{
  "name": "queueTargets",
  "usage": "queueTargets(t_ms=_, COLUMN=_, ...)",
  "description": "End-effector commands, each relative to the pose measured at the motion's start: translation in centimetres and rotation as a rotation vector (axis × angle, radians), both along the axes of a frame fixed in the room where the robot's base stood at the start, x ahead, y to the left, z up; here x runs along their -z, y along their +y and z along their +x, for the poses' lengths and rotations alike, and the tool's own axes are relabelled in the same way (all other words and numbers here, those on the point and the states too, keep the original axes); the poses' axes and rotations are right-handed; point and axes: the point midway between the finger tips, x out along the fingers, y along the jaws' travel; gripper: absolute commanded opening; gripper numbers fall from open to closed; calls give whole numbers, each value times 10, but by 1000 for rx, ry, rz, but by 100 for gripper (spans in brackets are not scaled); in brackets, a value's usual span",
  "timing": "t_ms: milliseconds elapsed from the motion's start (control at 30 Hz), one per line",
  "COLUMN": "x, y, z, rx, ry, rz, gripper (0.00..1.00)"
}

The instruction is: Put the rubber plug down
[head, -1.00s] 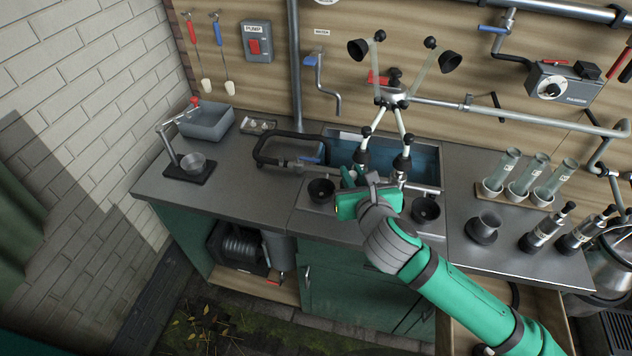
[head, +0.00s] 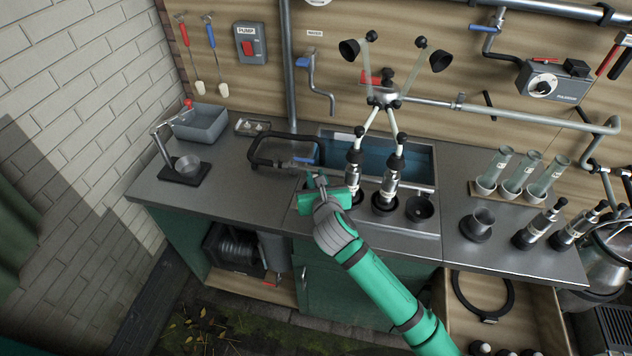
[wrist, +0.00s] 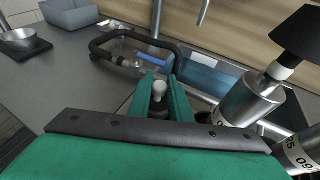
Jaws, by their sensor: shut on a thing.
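My gripper (head: 316,182) is over the left front part of the steel counter, near the front edge of the sink. In the wrist view my two green fingers (wrist: 160,98) are closed around a small dark piece with a pale rounded knob, which looks like the rubber plug (wrist: 160,87). Its lower part is hidden between the fingers, and I cannot tell whether it touches anything below. In the head view the plug is too small and covered to make out clearly.
A blue sink (head: 418,165) lies behind, with a hanging milking cluster (head: 385,96) whose steel cups reach down just right of my gripper. A dark cup (head: 419,208) stands to the right.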

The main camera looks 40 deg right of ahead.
Motion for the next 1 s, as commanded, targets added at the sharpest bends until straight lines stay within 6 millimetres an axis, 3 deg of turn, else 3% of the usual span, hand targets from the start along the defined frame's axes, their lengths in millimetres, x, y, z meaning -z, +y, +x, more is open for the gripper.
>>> queueTargets(t_ms=200, x=18, y=0, z=-1, rx=1, ry=-1, rz=-1, gripper=0)
queueTargets(t_ms=600, x=22, y=-1, z=-1, rx=2, ry=0, rz=-2, gripper=0)
queueTargets(t_ms=633, x=21, y=0, z=0, rx=1, ry=0, rz=-2, gripper=25)
queueTargets(t_ms=700, x=21, y=0, z=-1, rx=1, ry=-1, rz=-1, gripper=36)
queueTargets(t_ms=1000, x=20, y=0, z=0, rx=1, ry=-1, rz=-1, gripper=36)
